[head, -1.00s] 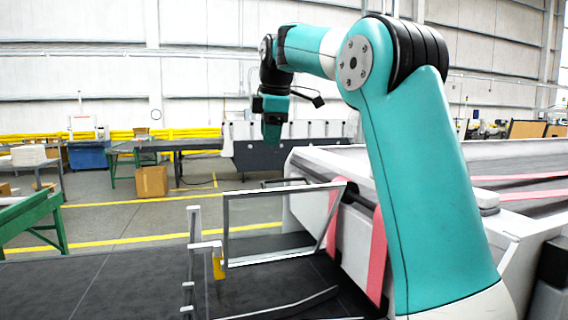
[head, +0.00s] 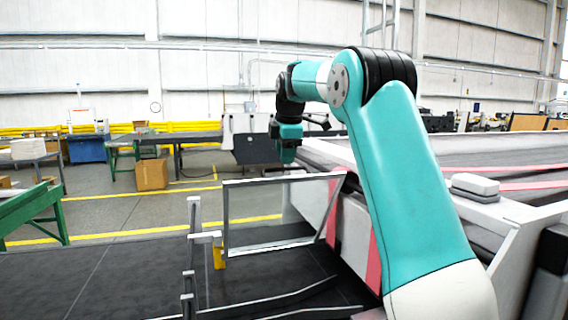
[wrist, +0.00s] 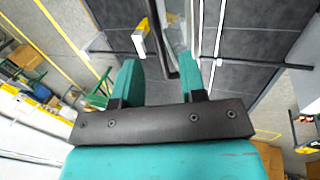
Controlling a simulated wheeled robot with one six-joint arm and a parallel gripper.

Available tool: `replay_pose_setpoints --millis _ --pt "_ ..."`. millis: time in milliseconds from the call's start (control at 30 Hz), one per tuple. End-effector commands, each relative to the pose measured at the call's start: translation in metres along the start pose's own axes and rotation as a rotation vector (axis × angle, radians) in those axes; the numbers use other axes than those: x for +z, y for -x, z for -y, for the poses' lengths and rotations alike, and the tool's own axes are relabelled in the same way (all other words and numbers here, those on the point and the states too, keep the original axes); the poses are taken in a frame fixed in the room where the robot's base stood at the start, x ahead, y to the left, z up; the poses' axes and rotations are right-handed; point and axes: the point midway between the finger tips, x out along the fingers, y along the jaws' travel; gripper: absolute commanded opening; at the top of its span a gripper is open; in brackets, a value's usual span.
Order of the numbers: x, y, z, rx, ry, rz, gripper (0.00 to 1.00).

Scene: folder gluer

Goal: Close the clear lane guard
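The clear lane guard (head: 227,222) is a see-through panel in a grey metal frame. In the head view it stands raised above the dark bed, beside a grey post with short arms. A yellow piece (head: 219,257) shows at its lower left corner. My gripper (head: 287,156) hangs fingers down above and behind the guard's top edge, apart from it as far as I can see. In the wrist view my gripper (wrist: 160,78) is open, with nothing between its two teal fingers. Part of a framed panel (wrist: 183,40) and a yellow piece (wrist: 140,40) show beyond the fingertips.
Pink belts (head: 374,262) and the white machine side (head: 350,215) lie right of the guard, partly hidden by my arm. The dark bed (head: 100,280) at left is clear. A green-legged table (head: 35,212) and a cardboard box (head: 152,174) stand farther back.

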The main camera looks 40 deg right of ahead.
Motion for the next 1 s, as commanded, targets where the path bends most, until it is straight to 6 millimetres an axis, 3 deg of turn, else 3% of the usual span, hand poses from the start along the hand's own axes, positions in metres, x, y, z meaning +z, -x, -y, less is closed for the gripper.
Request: replay_pose_setpoints --millis 200,567,600,767,1000 --pt "0.000 -0.027 0.000 -0.001 0.000 0.000 0.38" --pt "0.000 -0.035 0.000 0.001 0.000 0.000 0.38" --pt "0.000 -0.034 0.000 0.001 0.000 0.000 0.36" --pt "0.000 -0.034 0.000 0.002 0.000 0.000 0.00" --pt "0.000 -0.035 0.000 0.004 0.000 0.000 0.00"
